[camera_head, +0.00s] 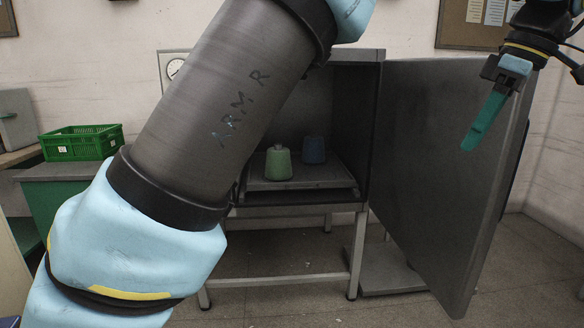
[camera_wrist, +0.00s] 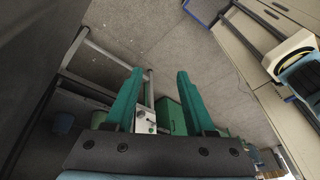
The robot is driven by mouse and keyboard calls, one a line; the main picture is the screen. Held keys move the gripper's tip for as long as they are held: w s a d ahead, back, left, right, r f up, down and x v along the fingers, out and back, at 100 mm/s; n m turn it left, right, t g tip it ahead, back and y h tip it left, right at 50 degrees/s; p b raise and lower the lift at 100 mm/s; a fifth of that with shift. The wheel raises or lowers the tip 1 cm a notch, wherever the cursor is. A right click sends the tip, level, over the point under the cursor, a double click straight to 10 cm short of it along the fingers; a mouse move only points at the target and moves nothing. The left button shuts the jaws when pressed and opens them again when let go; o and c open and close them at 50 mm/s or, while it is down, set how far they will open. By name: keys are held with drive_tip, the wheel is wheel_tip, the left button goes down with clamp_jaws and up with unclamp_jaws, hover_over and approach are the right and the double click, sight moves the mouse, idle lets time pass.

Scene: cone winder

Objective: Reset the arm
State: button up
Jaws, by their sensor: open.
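My gripper (camera_wrist: 158,72) is open, with two green fingers spread apart and nothing between them in the wrist view. In the head view my gripper (camera_head: 487,118) is at the upper right, in front of the open cabinet door and to the right of the cabinet opening, with one green finger clearly visible and pointing down-left. My arm crosses the left and middle of the head view and hides part of the cabinet (camera_head: 376,110).
The grey cabinet door (camera_head: 425,165) stands wide open to the right, close to my gripper. A green crate (camera_head: 82,143) sits on a green-sided bench (camera_head: 58,172) at the left. A notice board (camera_head: 470,28) hangs on the back wall. Bare floor shows at the lower right.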

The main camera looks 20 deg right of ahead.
drive_tip(key=w+a+f+m+g+h, duration=0.1)
drive_tip(key=w+a+f, duration=0.3)
drive_tip(key=w+a, duration=0.3)
drive_tip(key=w+a+f+m, duration=0.2)
drive_tip(key=w+a+f, duration=0.2)
drive_tip(key=w+a, duration=0.3)
drive_tip(key=w+a+f+m+g+h, duration=0.1)
drive_tip(key=w+a+f, duration=0.3)
drive_tip(key=w+a, duration=0.3)
drive_tip(key=s+a+f+m, duration=0.1)
drive_tip(key=s+a+f, duration=0.1)
drive_tip(key=a, duration=0.7)
drive_tip(key=s+a+f+m, duration=0.1)
drive_tip(key=a+f, duration=0.4)
drive_tip(key=a, duration=0.5)
drive_tip(key=s+a+f+m+t+h, duration=0.1)
drive_tip(key=s+a+f, duration=0.3)
drive_tip(key=a, duration=0.5)
drive_tip(key=shift+a, duration=0.25)
